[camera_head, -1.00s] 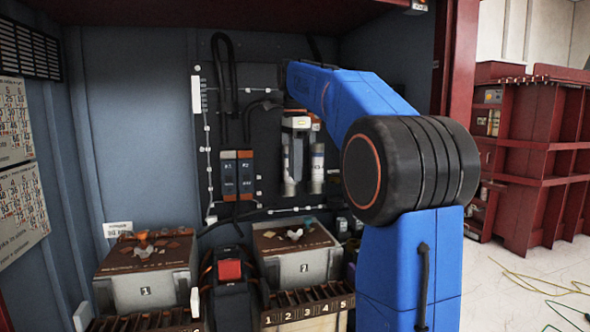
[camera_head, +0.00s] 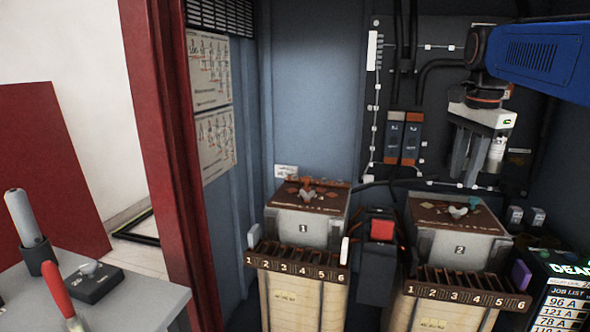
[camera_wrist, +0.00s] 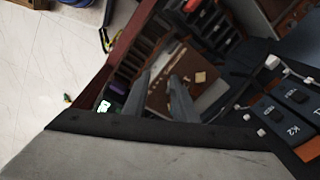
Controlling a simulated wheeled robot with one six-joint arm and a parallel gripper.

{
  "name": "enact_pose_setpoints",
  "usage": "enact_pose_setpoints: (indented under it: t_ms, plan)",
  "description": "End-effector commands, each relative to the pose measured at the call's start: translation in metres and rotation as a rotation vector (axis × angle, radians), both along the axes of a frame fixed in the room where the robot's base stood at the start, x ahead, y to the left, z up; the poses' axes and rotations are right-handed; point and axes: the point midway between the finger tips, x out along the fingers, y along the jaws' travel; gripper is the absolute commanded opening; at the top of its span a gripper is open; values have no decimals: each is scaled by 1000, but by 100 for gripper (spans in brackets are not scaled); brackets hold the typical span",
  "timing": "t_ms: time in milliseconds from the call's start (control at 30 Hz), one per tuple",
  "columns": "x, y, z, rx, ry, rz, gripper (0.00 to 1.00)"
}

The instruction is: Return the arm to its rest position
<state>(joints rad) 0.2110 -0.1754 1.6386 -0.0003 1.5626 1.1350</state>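My gripper (camera_head: 467,168) hangs fingers down from my blue arm at the upper right of the head view. It is in front of the dark back panel (camera_head: 432,150) and above the box marked 2. In the wrist view my gripper (camera_wrist: 162,80) shows two grey fingers apart, with nothing between them. A pale cylinder (camera_head: 497,155) shows just right of the fingers in the head view; it looks to be on the panel behind, apart from them.
Box 1 (camera_head: 303,228) and box 2 (camera_head: 460,245) stand behind numbered slot racks. A black unit with a red top (camera_head: 382,230) stands between them. A grey table (camera_head: 150,300) with tools is at lower left. A job list display (camera_head: 562,290) is at lower right.

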Motion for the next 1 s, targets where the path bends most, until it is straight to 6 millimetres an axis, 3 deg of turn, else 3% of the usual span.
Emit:
enact_pose_setpoints:
  t_ms: [33,367,700,900,1000]
  plan:
    - [-15,9,-9,-9,-13,68,25]
    - [-92,51,-83,-97,-102,527,25]
    - [-172,82,-179,-222,-187,991,25]
    - [-208,92,-232,-294,-221,1207,25]
    - [-218,94,-248,-316,-230,1270,25]
